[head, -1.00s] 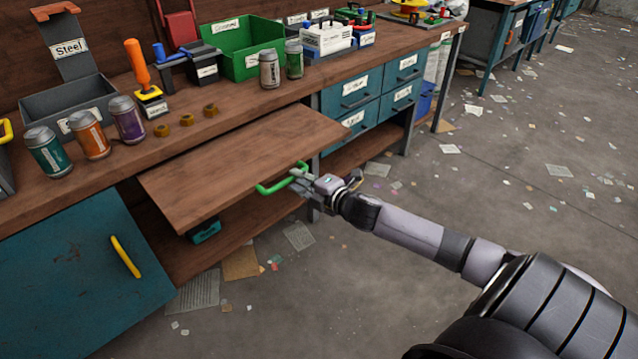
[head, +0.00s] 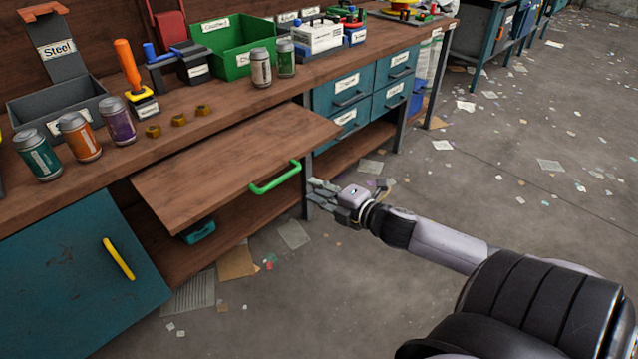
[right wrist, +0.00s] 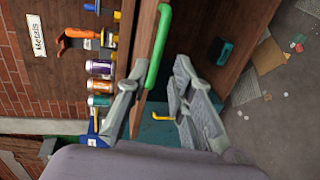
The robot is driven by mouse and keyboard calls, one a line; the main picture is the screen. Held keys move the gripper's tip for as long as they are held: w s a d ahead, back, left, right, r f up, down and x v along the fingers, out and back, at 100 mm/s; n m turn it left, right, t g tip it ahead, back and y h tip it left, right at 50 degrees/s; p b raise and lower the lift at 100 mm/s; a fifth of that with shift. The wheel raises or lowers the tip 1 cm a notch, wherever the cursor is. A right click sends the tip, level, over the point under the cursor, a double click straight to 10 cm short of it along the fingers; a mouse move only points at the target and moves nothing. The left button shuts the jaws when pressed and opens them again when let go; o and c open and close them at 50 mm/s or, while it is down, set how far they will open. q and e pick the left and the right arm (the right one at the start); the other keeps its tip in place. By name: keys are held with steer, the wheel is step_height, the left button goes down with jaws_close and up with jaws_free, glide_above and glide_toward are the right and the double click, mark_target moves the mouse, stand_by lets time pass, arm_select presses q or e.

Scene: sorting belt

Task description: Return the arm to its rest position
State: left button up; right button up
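My right gripper (head: 320,195) is open and empty, just to the right of the pull-out wooden board (head: 235,165). The board's green handle (head: 275,177) is clear of the fingers in the head view. In the right wrist view the gripper's fingers (right wrist: 160,100) are spread apart with nothing between them. The green handle (right wrist: 158,50) shows beyond them there. My right arm reaches in from the lower right of the head view. My left arm and gripper are not in view.
The workbench (head: 225,112) carries several cans, a green bin (head: 238,50) and a grey Steel bin (head: 60,105). The board sticks out from the bench above an open shelf. Blue drawers (head: 370,92) are to its right. Open floor with scattered paper lies right.

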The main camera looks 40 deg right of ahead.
stand_by(0.4)
